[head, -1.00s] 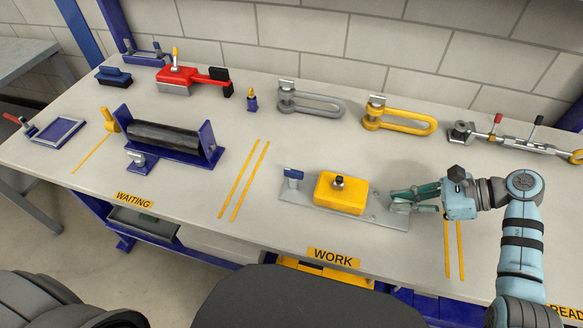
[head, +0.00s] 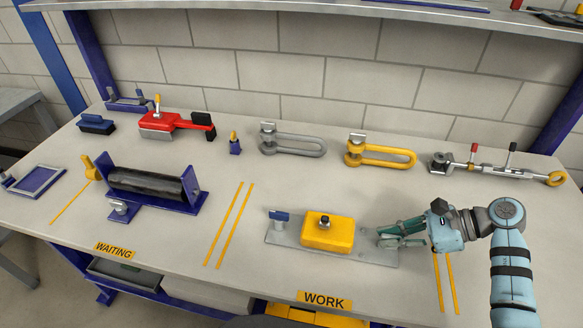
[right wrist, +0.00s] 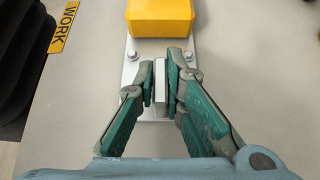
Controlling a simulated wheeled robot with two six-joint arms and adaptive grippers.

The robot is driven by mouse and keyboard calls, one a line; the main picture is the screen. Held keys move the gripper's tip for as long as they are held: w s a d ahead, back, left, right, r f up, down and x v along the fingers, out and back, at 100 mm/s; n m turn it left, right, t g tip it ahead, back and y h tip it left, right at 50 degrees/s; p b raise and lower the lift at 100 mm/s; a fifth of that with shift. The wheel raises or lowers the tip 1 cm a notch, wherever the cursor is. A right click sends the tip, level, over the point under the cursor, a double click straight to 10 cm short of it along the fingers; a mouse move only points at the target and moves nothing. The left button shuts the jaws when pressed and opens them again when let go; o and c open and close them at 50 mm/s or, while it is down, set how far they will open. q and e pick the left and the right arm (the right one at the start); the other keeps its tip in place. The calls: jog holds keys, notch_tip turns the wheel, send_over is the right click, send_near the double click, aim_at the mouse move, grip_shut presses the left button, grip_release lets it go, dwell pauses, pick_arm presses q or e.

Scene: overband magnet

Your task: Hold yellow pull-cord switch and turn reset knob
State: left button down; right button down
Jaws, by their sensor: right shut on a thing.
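The yellow pull-cord switch (head: 328,233) is a yellow box on a grey metal base plate (head: 285,237), lying on the bench behind the WORK label. A dark knob with a pale collar (head: 324,221) stands on top of the box. A blue handle (head: 279,216) stands on the plate's left end. My right gripper (head: 388,236) is at the plate's right end. In the right wrist view its fingers (right wrist: 160,85) are closed on a grey upright tab (right wrist: 160,80) of the switch plate, and the yellow box (right wrist: 160,17) shows just beyond. My left gripper is not in view.
A roller in a blue frame (head: 150,187) stands to the left. A shelf (head: 300,15) overhangs the wall. Bench between the switch and the back row is clear.

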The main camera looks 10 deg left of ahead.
jog(key=shift+f, duration=0.1)
jog(key=c, duration=1.6)
grip_release()
jog(key=v, duration=1.2)
notch_tip(320, 180, up, 8)
jog(key=p, duration=0.3)
jog(key=shift+p, duration=0.4)
